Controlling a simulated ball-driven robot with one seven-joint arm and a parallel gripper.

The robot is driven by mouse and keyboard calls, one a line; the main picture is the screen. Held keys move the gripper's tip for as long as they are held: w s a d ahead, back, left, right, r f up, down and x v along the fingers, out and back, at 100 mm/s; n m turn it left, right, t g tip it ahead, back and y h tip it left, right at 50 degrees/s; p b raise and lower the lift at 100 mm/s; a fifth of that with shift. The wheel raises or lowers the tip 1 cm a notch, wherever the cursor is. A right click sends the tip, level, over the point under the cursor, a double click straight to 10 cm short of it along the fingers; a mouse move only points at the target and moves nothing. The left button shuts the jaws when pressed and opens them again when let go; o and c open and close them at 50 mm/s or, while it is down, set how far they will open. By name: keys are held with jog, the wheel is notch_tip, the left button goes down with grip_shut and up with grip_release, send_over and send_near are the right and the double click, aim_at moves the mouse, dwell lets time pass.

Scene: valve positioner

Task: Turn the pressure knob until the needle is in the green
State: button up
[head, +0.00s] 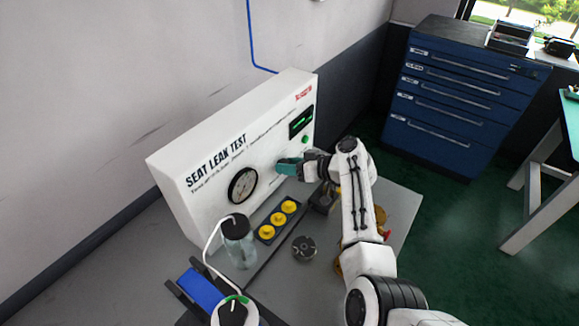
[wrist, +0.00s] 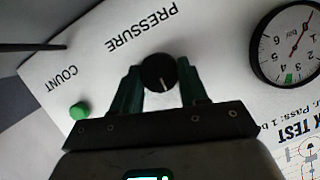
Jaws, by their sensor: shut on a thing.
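The black pressure knob (wrist: 158,73) has a white pointer line and sits under the PRESSURE label in the wrist view. My gripper (wrist: 159,84) is shut on it, with one green finger on each side. In the head view my gripper (head: 289,166) is against the white panel (head: 182,205) and hides the knob. The round gauge (wrist: 289,45) is at the right edge of the wrist view, upside down. Its red needle points to the upper right, away from the green band (wrist: 289,77) at the bottom. The gauge also shows in the head view (head: 243,185), too small to read.
A green COUNT button (wrist: 79,111) is beside the knob. A clear bottle with a tube (head: 239,247), yellow parts in a black holder (head: 266,232) and a dark round part (head: 304,248) are on the bench below the panel. A blue drawer cabinet (head: 450,120) stands behind.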

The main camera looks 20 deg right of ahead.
jog(key=shift+w+d+f+m+g+y+b, duration=0.15)
jog(key=shift+m+y+b, duration=0.35)
jog(key=shift+m+b, duration=0.4)
jog(key=shift+s+m+g+y+b, duration=0.1)
jog(key=shift+m+g+y+b, duration=0.1)
jog(key=shift+m+y+b, duration=0.5)
jog(key=shift+w+d+f+m+g+y+b, duration=0.15)
jog(key=shift+m+y+b, duration=0.15)
jog(key=shift+m+b, duration=0.8)
jog(key=shift+s+a+r, duration=0.1)
jog(key=o, duration=1.1)
jog(key=shift+c, duration=0.2)
jog(key=v, duration=0.7)
jog(key=shift+d+b, duration=0.25)
jog(key=shift+b, duration=0.05)
jog(key=shift+s, duration=0.1)
